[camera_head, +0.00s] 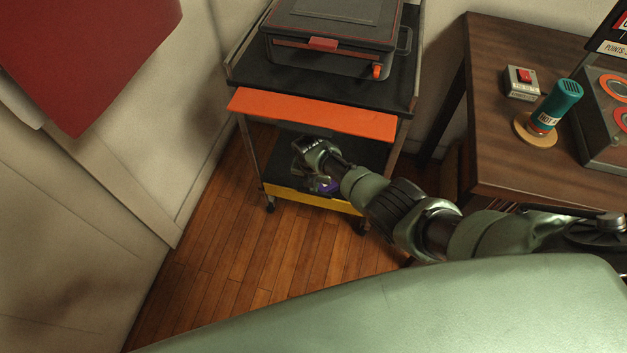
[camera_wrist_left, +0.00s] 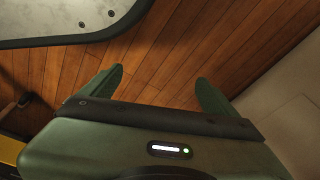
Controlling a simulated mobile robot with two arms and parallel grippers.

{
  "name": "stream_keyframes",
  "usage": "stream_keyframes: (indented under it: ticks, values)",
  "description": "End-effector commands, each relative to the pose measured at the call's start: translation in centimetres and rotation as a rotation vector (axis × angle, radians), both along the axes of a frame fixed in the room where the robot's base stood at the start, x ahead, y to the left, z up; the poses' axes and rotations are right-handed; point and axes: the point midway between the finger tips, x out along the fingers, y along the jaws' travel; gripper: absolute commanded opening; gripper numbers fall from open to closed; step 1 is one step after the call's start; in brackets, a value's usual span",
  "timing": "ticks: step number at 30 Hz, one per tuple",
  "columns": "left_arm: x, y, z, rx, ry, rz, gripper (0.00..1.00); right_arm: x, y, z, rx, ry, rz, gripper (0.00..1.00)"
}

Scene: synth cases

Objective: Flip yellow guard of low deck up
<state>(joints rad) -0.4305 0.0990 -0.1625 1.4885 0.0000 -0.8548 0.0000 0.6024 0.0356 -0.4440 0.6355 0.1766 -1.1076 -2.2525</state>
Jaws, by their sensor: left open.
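The yellow guard (camera_head: 290,197) is a narrow strip along the front edge of the cart's low deck (camera_head: 280,170). My left gripper (camera_wrist_left: 158,90) is open and empty over the wooden floor in the left wrist view. A yellow edge (camera_wrist_left: 8,150), probably the guard, shows at that view's left border.
An orange guard (camera_head: 310,114) juts out at the cart's upper deck, under a dark case (camera_head: 335,25). A wooden table (camera_head: 500,100) stands right, with a teal canister (camera_head: 558,103) and a red-button box (camera_head: 521,82). Walls bound the left. Floor (camera_head: 225,255) before the cart is clear.

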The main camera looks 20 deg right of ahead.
Motion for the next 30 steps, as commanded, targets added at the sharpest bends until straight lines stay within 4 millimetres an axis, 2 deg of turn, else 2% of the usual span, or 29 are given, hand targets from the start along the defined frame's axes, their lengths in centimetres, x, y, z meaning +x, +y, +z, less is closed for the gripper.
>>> stream_keyframes:
  ticks: [3,9,27,30]
  values:
    - [-1.1,0.1,-1.3,0.001,0.012,-0.002,0.89,-0.3,0.2,0.8,0.002,0.003,0.001,0.00]
    - [-2.0,0.3,-2.5,0.001,0.018,-0.004,0.89,-0.5,0.3,1.3,0.002,0.006,0.001,0.00]
    - [-2.2,0.3,-2.7,0.002,0.018,-0.004,0.89,-0.5,0.3,1.2,0.002,0.007,0.000,0.00]
    - [-2.4,0.3,-2.5,0.002,0.021,-0.004,0.89,-1.2,0.3,0.9,0.008,0.007,-0.035,0.00]
